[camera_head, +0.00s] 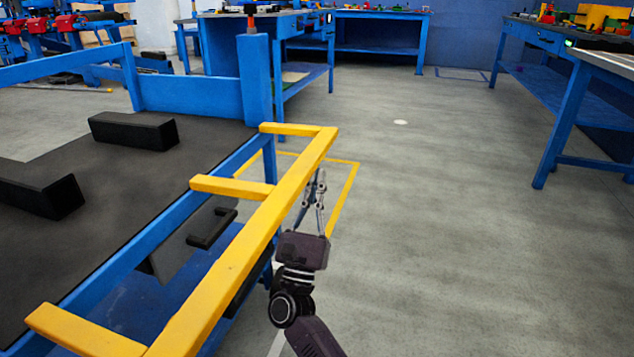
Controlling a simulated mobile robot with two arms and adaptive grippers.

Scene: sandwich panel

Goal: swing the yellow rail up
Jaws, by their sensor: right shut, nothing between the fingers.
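The yellow rail (249,246) runs along the right side of the blue-framed bench (123,263). Its three cross arms reach left toward the bench's blue side beam, and it lies roughly level with the bench top. My right gripper (320,178) is just right of the rail, near its far half. Its fingers are shut and empty, pointing away from me. I cannot tell whether the fingers touch the rail. My left gripper is out of view.
Black blocks (132,130) lie on the dark bench top. A blue post (255,78) stands at the bench's far right corner. Blue workbenches (560,45) stand at the right and back. The grey floor (450,220) to the right is clear.

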